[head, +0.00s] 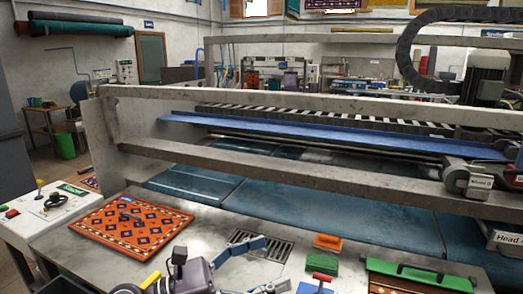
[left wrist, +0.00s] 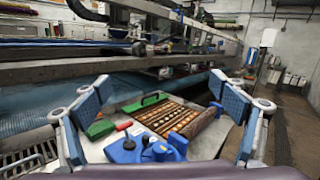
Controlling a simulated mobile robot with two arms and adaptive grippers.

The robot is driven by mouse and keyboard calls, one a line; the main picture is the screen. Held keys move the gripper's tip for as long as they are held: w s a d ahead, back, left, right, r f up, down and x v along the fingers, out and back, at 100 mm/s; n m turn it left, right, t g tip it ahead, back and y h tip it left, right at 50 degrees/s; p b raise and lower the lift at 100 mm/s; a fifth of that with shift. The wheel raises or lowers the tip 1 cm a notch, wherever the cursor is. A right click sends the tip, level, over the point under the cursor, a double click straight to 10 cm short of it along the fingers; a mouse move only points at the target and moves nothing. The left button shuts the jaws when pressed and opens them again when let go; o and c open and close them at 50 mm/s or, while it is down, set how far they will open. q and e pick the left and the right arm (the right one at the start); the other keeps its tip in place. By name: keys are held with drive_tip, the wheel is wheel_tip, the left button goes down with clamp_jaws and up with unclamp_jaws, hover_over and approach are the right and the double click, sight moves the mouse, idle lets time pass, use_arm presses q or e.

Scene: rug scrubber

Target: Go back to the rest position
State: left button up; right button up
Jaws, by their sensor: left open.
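My left gripper (head: 272,265) is low in the middle of the head view, above the grey steel table near a drain grate. In the left wrist view its two blue-padded fingers (left wrist: 160,82) stand wide apart with nothing between the pads. My right gripper is not in either view.
An orange patterned rug (head: 130,228) lies on the left of the table (head: 215,225), a dark tool on it. An orange-topped brush (head: 327,242) and a green brush (head: 322,264) sit right of my gripper. A grey machine rail (head: 300,180) crosses behind, over blue panels.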

use_arm(q)
drive_tip(key=w+a+r+n+t+y, duration=0.1)
drive_tip(key=w+a+n+t+y, duration=0.25)
drive_tip(key=a+n+t, duration=0.55)
drive_tip(key=w+a+r+n+t+y, duration=0.2)
drive_tip(key=n+t+y, duration=0.25)
drive_tip(key=n, duration=0.85)
drive_tip(key=s+a+f+n+g+y, duration=0.2)
drive_tip(key=a+f+n+y, duration=0.4)
drive_tip(key=f+n, duration=0.25)
drive_tip(key=s+a+f+n+g+y, duration=0.1)
drive_tip(key=a+f+n+g+y, duration=0.1)
drive_tip(key=a+f+n+y, duration=0.5)
drive_tip(key=s+d+f+n+g+h, duration=0.1)
drive_tip(key=s+f+n+g, duration=0.4)
drive_tip(key=s+f, duration=0.7)
drive_tip(key=s+d+f+n+g+h, duration=0.15)
drive_tip(key=s+f+n+g, duration=0.25)
drive_tip(key=s+f+g, duration=0.65)
drive_tip(key=s+f+t, duration=0.1)
drive_tip(key=s+f, duration=0.2)
drive_tip(key=f, duration=1)
drive_tip(key=s+f+t, duration=0.1)
drive_tip(key=s+f, duration=0.2)
drive_tip(key=f, duration=0.9)
drive_tip(key=s+a+f+g, duration=0.1)
drive_tip(key=s+a+f, duration=0.2)
drive_tip(key=s+f, duration=1.3)
drive_tip(key=shift+s+a+f, duration=0.2)
drive_tip(key=shift+s, duration=0.15)
